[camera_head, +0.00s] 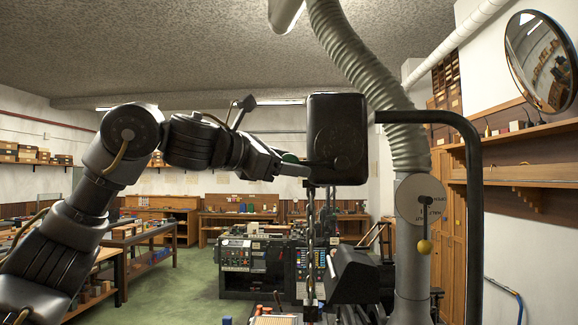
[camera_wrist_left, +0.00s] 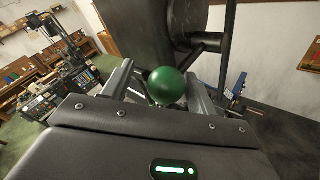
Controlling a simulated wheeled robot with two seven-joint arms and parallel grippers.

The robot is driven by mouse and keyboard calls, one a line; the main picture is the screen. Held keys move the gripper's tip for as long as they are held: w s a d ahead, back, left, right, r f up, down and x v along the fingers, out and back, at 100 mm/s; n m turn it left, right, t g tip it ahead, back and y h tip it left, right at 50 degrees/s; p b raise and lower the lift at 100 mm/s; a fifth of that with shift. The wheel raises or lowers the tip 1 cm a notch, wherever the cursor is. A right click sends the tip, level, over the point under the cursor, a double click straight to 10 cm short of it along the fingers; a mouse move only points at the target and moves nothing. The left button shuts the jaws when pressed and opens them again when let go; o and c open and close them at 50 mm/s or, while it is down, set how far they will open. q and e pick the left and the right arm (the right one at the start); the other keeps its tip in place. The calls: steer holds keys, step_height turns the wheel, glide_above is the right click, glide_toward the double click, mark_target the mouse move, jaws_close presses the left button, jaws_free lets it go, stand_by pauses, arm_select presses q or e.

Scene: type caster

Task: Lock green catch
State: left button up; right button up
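The green catch shows as a round green knob (camera_wrist_left: 167,86) in the left wrist view, on a short metal stem beside a large black housing (camera_wrist_left: 138,35). In the head view only a small green part (camera_head: 290,158) shows, at the left side of the black box (camera_head: 337,130). My left gripper (camera_head: 292,168) reaches that box from the left. In the left wrist view my left gripper (camera_wrist_left: 160,72) has its two fingers apart, one on each side of the knob. A gap shows on the left side; contact on the right cannot be told. My right gripper is not in view.
A black bent pipe (camera_head: 474,200) runs from the box down the right. A chain (camera_head: 311,240) hangs below the box. Machines (camera_head: 255,262) and benches are farther back.

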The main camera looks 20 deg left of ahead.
arm_select(q)
steer(key=shift+s+d, duration=0.2)
steer(key=shift+s, duration=0.15)
steer(key=shift+s+a+b, duration=0.1)
steer(key=shift+s+b, duration=0.15)
steer(key=shift+b, duration=0.15)
steer(key=b+v, duration=0.4)
steer(key=v, duration=0.6)
steer(key=shift+w+a, duration=0.2)
steer(key=shift+a, duration=0.05)
